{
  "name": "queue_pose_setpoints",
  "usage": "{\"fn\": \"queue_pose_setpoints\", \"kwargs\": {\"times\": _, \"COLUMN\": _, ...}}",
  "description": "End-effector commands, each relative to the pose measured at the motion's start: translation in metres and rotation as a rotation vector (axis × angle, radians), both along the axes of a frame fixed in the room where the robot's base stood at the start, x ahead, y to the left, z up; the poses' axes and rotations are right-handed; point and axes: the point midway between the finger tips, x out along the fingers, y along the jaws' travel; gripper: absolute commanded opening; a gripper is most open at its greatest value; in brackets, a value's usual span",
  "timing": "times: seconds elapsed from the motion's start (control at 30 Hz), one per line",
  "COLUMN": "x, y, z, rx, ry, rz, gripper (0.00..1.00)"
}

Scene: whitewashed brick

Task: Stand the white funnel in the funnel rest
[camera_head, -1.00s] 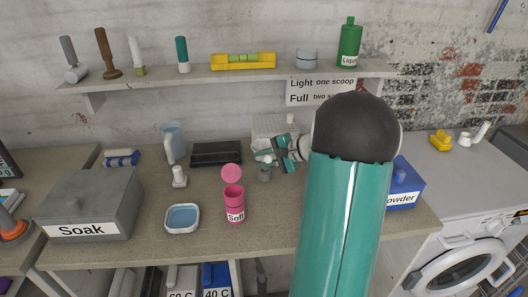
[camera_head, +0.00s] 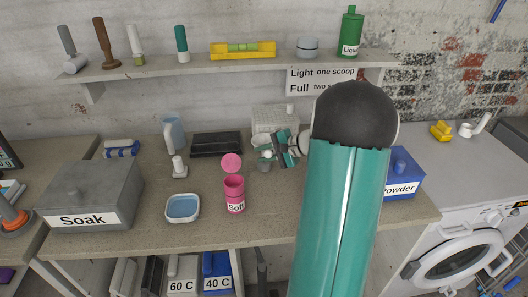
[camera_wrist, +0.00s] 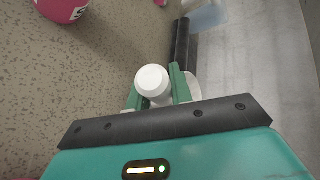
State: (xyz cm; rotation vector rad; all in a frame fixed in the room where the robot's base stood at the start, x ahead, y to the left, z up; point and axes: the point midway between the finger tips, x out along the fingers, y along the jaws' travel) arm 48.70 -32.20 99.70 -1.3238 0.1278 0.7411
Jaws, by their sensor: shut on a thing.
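My gripper (camera_head: 272,153) is shut on the white funnel, seen as a round white piece (camera_wrist: 153,82) between the green fingers in the wrist view. In the head view only a small pale part of the funnel (camera_head: 267,154) shows beside the fingers. A small grey cup, apparently the funnel rest (camera_head: 264,167), stands on the counter just below the gripper. I cannot tell whether the funnel touches it. The rest is hidden in the wrist view.
A pink "Soft" bottle (camera_head: 235,195) stands in front, left of the gripper. A black tray (camera_head: 216,144), blue jug (camera_head: 173,136) and white basket (camera_head: 274,119) are behind. A blue powder box (camera_head: 403,176) is right of my arm. The front counter between bottle and arm is clear.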

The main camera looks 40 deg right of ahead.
Motion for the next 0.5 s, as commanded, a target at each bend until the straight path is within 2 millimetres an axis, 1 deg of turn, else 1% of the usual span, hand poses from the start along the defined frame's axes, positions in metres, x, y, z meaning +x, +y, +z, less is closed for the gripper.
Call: {"fn": "queue_pose_setpoints", "kwargs": {"times": 0.5, "x": 0.000, "y": 0.000, "z": -0.014, "rx": 0.000, "ry": 0.001, "rz": 0.000, "gripper": 0.00}}
